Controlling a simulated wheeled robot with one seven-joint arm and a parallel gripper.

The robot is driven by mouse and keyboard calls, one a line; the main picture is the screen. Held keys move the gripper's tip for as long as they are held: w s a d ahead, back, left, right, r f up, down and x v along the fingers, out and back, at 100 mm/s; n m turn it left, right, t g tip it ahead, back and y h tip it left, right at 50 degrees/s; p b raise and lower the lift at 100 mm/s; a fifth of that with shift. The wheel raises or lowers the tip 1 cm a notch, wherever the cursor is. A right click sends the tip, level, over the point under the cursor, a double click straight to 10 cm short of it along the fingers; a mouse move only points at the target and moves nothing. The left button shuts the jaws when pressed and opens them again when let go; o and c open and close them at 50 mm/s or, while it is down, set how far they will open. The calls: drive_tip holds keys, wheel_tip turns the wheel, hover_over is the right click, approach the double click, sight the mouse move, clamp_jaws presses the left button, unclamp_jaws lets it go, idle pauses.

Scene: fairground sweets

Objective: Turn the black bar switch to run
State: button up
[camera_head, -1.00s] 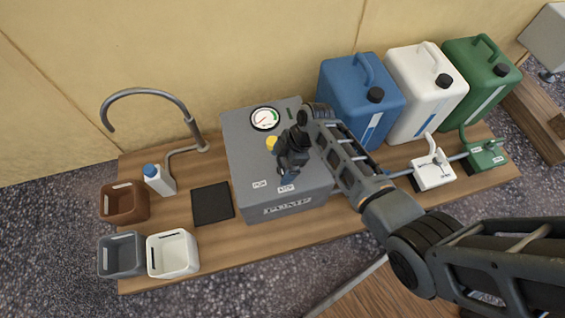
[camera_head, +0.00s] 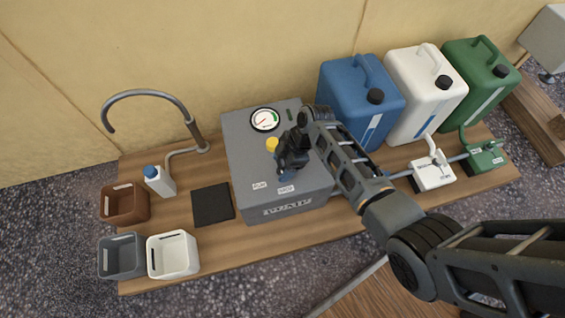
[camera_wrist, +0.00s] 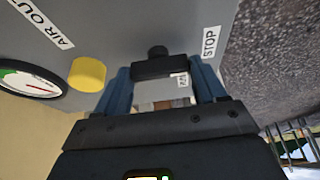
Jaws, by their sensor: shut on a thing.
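The grey pump box (camera_head: 240,150) stands on the wooden table, with a RUN label (camera_head: 259,185) and a STOP label (camera_head: 286,189) near its front edge. My gripper (camera_head: 284,174) is over the box top, behind the STOP label. In the wrist view the black bar switch (camera_wrist: 165,68) sits between the two blue fingertips, and my gripper (camera_wrist: 163,80) is shut on it. The STOP label (camera_wrist: 210,42) is beside the right finger. In the head view my gripper hides the switch, so I cannot tell its exact angle.
A yellow button (camera_head: 271,145) and a round gauge (camera_head: 265,119) are close to my gripper on the box. Blue (camera_head: 350,100), white (camera_head: 415,90) and green canisters (camera_head: 470,75) stand to the right. A black pad (camera_head: 212,204) lies left of the box.

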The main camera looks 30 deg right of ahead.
drive_tip(key=m+p, duration=0.1)
drive_tip(key=m+t+p, duration=0.1)
drive_tip(key=m, duration=0.1)
drive_tip(key=shift+s+a+r, duration=0.1)
drive_tip(key=shift+s+r, duration=0.05)
drive_tip(key=m+t+h+p, duration=0.1)
drive_tip(key=m+p, duration=0.1)
drive_tip(key=m, duration=0.1)
drive_tip(key=shift+m+h, duration=0.3)
drive_tip(key=shift+m, duration=0.1)
drive_tip(key=m+h+p, duration=0.1)
drive_tip(key=m+p, duration=0.1)
drive_tip(key=m, duration=0.2)
drive_tip(key=shift+s+a+t, duration=0.1)
drive_tip(key=shift+a+t, duration=0.05)
drive_tip(key=shift+t, duration=0.25)
drive_tip(key=shift+m+h+p, duration=0.6)
drive_tip(key=shift+m+h, duration=0.1)
drive_tip(key=shift+m, duration=0.8)
drive_tip(key=shift+f, duration=0.2)
drive_tip(key=o, duration=1)
drive_tip(key=shift+o, duration=0.2)
drive_tip(key=p+v, duration=0.3)
drive_tip(key=v, duration=0.5)
